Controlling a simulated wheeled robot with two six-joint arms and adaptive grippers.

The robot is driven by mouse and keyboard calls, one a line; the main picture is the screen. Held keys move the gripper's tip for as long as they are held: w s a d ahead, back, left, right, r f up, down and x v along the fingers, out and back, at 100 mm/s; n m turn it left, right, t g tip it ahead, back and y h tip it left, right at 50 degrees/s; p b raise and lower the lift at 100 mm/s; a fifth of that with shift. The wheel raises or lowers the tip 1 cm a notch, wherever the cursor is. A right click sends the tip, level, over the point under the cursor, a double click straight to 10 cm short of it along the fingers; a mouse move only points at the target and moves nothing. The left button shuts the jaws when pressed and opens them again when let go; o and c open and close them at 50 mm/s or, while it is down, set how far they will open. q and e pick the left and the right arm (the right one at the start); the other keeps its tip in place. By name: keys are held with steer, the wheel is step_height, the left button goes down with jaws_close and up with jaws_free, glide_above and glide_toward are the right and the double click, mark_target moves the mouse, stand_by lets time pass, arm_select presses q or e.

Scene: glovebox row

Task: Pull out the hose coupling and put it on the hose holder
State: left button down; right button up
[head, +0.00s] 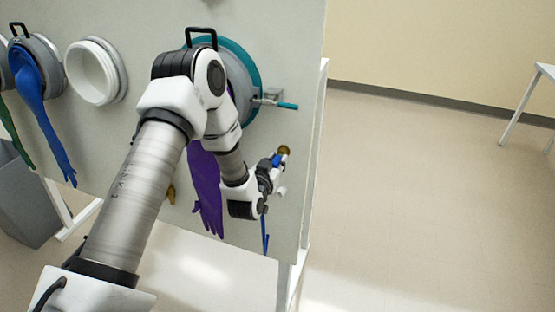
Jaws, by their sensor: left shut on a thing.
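My left gripper (270,170) is at the lower right of the grey panel, shut on the hose coupling (278,160), a small blue piece largely hidden by the fingers. A round brass fitting (285,150) shows right at the coupling's upper end; I cannot tell whether the two are still joined. A blue hose (265,236) hangs below my wrist. I cannot make out the hose holder for certain; a small white piece (282,191) shows just below the gripper. My right gripper is not in view.
The panel (300,60) carries a teal-ringed port (257,75) with a teal-handled latch (287,105), a purple glove (207,185), a blue glove (45,110) and a white open port (92,72). A small yellow-brown piece (171,194) is left of the purple glove. Floor at right is clear.

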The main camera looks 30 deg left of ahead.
arm_select(q)
steer(key=shift+s+d+r, duration=0.1)
steer(key=shift+s+r, duration=0.05)
steer(key=shift+s, duration=0.25)
steer(key=shift+v, duration=0.85)
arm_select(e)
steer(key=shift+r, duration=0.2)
arm_select(q)
steer(key=p+v, duration=0.1)
steer(key=v, duration=0.3)
steer(key=shift+s+d, duration=0.1)
steer(key=shift+s, duration=0.3)
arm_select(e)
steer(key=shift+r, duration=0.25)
arm_select(q)
steer(key=shift+w, duration=0.1)
stand_by(0.7)
